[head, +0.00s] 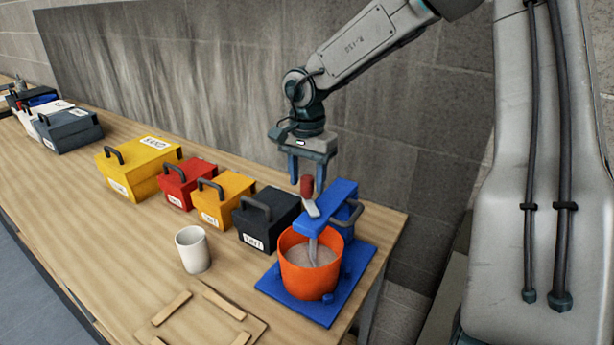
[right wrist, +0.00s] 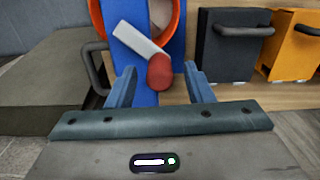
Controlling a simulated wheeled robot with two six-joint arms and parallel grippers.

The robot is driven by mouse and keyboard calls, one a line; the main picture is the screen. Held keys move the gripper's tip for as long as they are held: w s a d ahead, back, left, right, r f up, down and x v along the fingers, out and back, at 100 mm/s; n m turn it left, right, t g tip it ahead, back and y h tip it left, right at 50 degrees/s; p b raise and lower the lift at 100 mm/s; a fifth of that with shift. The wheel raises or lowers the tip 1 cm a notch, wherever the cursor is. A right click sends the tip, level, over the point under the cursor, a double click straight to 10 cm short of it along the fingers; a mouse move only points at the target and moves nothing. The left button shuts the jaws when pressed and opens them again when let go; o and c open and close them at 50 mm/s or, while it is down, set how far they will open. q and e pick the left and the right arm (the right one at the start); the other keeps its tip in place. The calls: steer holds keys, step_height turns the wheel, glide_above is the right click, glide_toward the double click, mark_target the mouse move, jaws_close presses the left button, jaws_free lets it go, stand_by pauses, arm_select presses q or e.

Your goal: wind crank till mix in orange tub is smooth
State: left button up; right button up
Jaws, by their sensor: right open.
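The orange tub (head: 287,276) stands on the blue mixer base (head: 330,310), with greyish mix (head: 312,254) inside. Some of the mix is hidden by the blue mixer arm (head: 336,197) and its paddle shaft. The crank has a pale metal lever (head: 312,208) and a red knob (head: 307,187) standing up from it. My right gripper (head: 306,178) is open and points down at the knob. In the right wrist view the red knob (right wrist: 160,72) appears between the open fingertips (right wrist: 159,75), with gaps on both sides. My left gripper is out of view.
A black box (head: 266,222), an orange box (head: 222,199), a red box (head: 184,184) and a yellow box (head: 138,170) stand left of the mixer. A white cup (head: 193,250) and a wooden frame (head: 208,318) are nearer. The wall is close behind.

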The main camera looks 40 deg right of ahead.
step_height(320, 180, up, 10)
steer(key=p, duration=0.9)
steer(key=shift+p, duration=0.3)
